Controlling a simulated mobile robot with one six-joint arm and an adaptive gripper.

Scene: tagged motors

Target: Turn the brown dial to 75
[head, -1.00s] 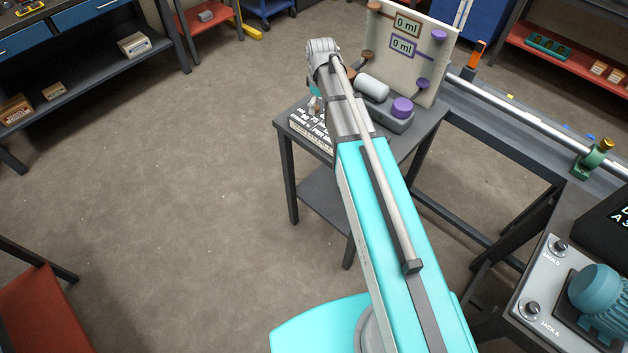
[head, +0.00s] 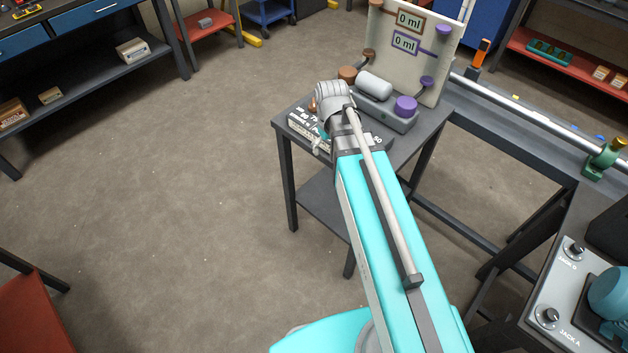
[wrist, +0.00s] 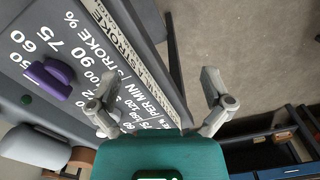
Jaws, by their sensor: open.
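A small brown knob (head: 312,104), probably the brown dial, shows at the left edge of the numbered panel in the head view, partly behind my wrist. I cannot make out its pointer or setting. The panel (head: 302,124) carries white numbers; the wrist view shows its rows close up, with 75 (wrist: 75,54) between 60 and 90. A purple dial (wrist: 48,78) lies beside the numbers there. My gripper (wrist: 160,95) is open and empty, with one finger over the panel and the other over the floor beyond its edge. No brown dial is clear in the wrist view.
Behind the panel stand a pump with a pale motor (head: 374,86), a brown head (head: 347,73) and a purple head (head: 405,106). An upright board (head: 415,60) with two 0 ml displays is behind them. Open floor (head: 190,200) lies left of the table.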

